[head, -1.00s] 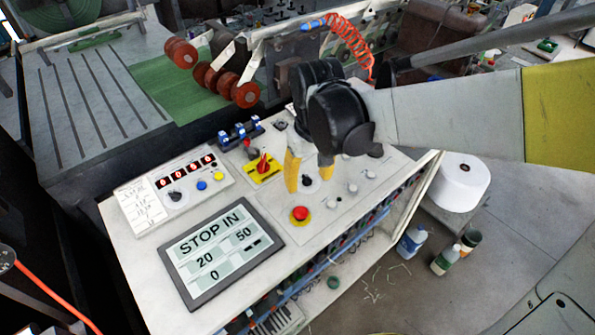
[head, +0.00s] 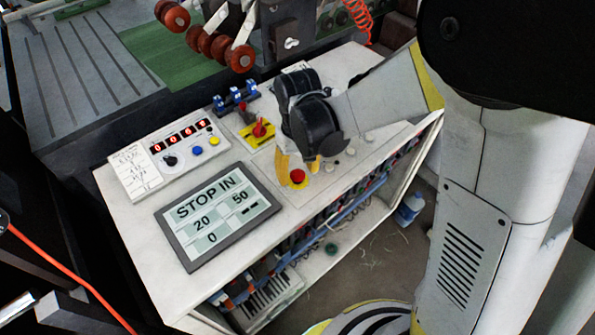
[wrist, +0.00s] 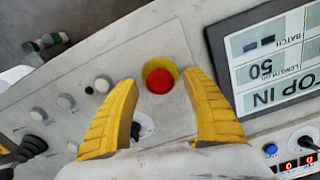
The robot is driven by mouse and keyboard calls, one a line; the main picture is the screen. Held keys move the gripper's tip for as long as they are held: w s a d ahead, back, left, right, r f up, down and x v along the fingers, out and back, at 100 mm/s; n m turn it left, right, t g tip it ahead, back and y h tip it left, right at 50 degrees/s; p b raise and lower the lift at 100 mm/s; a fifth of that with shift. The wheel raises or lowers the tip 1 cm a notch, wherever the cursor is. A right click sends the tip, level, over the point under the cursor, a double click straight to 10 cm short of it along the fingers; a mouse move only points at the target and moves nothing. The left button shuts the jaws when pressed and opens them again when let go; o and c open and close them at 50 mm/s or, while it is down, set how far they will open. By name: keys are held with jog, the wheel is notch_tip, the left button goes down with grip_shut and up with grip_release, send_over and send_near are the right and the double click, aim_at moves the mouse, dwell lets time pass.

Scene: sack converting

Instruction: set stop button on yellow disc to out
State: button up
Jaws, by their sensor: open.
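The stop button (head: 298,177) is a red mushroom head on a yellow disc (head: 304,184), set in the light panel top. In the wrist view the red button (wrist: 159,81) and the yellow disc (wrist: 148,68) show between and just beyond the fingertips. My gripper (head: 299,167) is open, with yellow fingers over the panel close to the button; in the wrist view the open gripper (wrist: 165,92) has nothing between its fingers. The display (head: 218,215) reads STOP IN. Whether a finger touches the disc cannot be told.
A red rotary switch on a yellow plate (head: 258,133) stands behind the gripper. White push buttons (wrist: 66,101) and a black joystick (wrist: 36,143) sit beside the stop button. A counter box (head: 172,152) stands at the panel's left.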

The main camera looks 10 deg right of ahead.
aim_at(298, 173)
grip_shut()
jog(key=shift+r+p, duration=0.3)
jog(key=shift+r, duration=0.3)
grip_release()
notch_tip(298, 173, up, 12)
dwell(0.4)
